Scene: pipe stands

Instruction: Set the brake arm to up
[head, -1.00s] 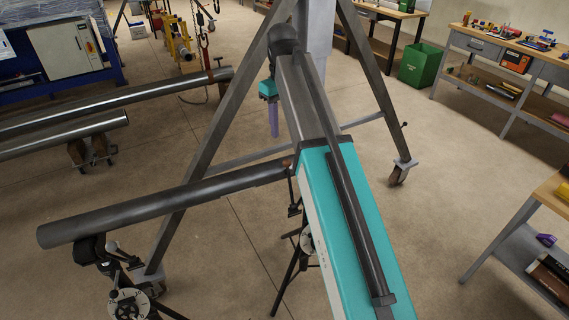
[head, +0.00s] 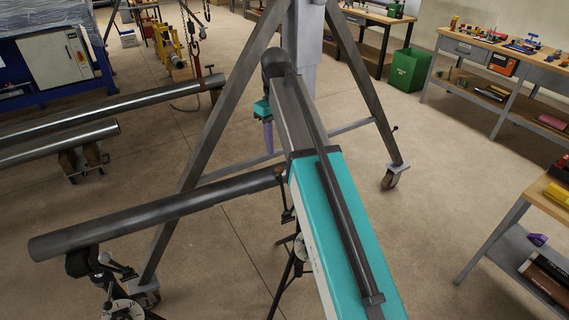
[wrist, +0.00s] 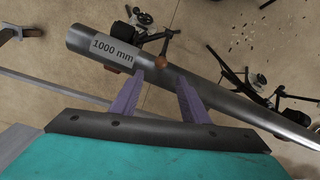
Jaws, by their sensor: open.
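My gripper (wrist: 161,76) shows in the wrist view as two purple fingers, apart and empty. They point at a grey pipe marked "1000 mm" (wrist: 208,84). In the head view one purple finger of my gripper (head: 268,137) hangs beyond the pipe (head: 160,208). The pipe rests on a near-left stand with black levers and a white dial (head: 122,308). A second stand (head: 299,246) is partly hidden by my arm.
Two more pipes (head: 110,103) lie on supports at the left. A grey A-frame with casters (head: 394,178) stands behind the near pipe. A green bin (head: 408,70) and workbenches (head: 485,50) stand at the right. Floor between the A-frame and the benches is clear.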

